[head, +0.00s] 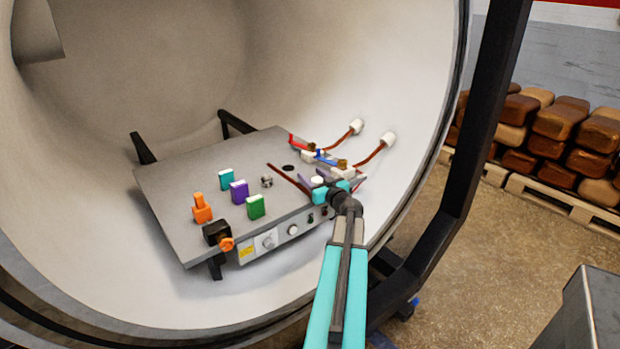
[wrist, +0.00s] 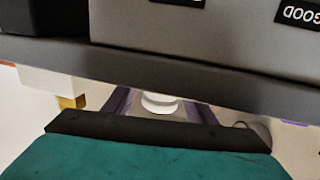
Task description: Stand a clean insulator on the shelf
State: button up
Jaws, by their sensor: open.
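In the head view, my gripper (head: 318,187) is at the front right edge of the grey shelf (head: 170,195) inside the round furnace chamber. Its jaws are open. A small white round piece, seemingly an insulator (head: 317,181), shows at the jaws. In the wrist view, a white round piece (wrist: 160,103) lies between two purple finger strips, with a gap on each side; its lower part is hidden. I cannot tell whether it is clean or what it rests on. A dark label reading GOOD (wrist: 298,12) shows upside down at the top right.
Teal (head: 227,179), purple (head: 239,191) and green (head: 256,206) blocks and an orange clamp-like piece (head: 202,211) stand on the shelf. A black box (head: 216,233) is at its front left corner. The back left is clear.

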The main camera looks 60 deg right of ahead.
jog(key=shift+r, duration=0.1)
jog(key=v, duration=1.2)
dwell(0.6)
jog(key=shift+s, duration=0.15)
